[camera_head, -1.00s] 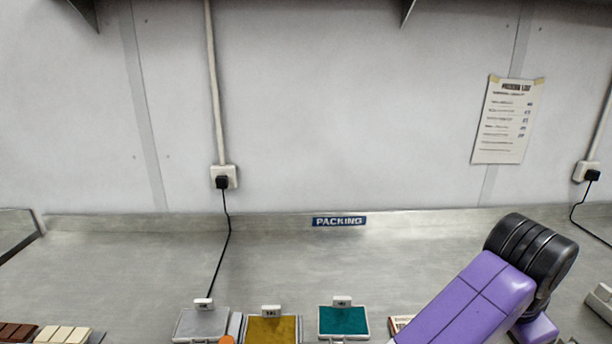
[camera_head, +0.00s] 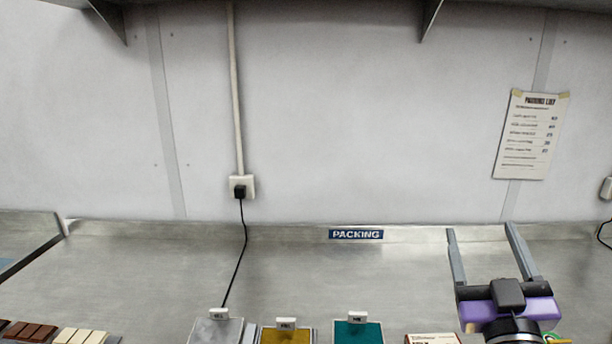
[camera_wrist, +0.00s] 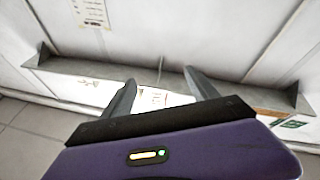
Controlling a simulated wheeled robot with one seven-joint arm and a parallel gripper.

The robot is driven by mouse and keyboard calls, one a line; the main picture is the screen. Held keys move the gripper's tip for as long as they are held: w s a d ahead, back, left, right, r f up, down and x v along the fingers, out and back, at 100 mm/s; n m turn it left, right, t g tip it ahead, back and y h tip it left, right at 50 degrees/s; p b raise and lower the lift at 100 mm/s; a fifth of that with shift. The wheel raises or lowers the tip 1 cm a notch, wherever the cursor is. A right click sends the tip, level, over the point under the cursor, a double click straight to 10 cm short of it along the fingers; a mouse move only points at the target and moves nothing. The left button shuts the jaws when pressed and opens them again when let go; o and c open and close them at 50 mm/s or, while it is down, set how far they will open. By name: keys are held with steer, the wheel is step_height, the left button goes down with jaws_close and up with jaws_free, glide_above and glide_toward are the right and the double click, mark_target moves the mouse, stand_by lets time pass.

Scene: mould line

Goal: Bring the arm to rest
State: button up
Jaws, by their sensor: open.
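My gripper (camera_head: 482,242) stands at the right of the head view, above the metal bench (camera_head: 150,270). Its two grey fingers point up and away toward the wall, wide apart with nothing between them. In the wrist view the fingers (camera_wrist: 158,84) are also apart and empty. Beyond them a ledge or shelf (camera_wrist: 75,88) runs along the wall, with a pale printed item between the fingertips that I cannot make out.
A grey pad (camera_head: 217,332), an amber pad (camera_head: 285,336) and a teal pad (camera_head: 358,333) lie at the bench's front. Brown and cream bars (camera_head: 30,332) sit front left. A white box (camera_head: 432,339) is left of my gripper. Shelf brackets (camera_head: 108,20) hang above.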

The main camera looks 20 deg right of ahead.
steer(key=s+a+f+n+y, duration=0.6)
steer(key=s+a+f+y, duration=0.45)
steer(key=a+f, duration=0.3)
steer(key=s+a+f+m+g, duration=0.2)
steer(key=s+f, duration=0.4)
steer(key=s, duration=0.4)
steer(key=s+a+f+m+g+h, duration=0.1)
steer(key=s+a+f+m+g, duration=0.1)
steer(key=s+f, duration=0.4)
steer(key=s+g, duration=0.1)
steer(key=s, duration=0.4)
steer(key=shift+f+g, duration=0.3)
steer(key=shift+f, duration=0.05)
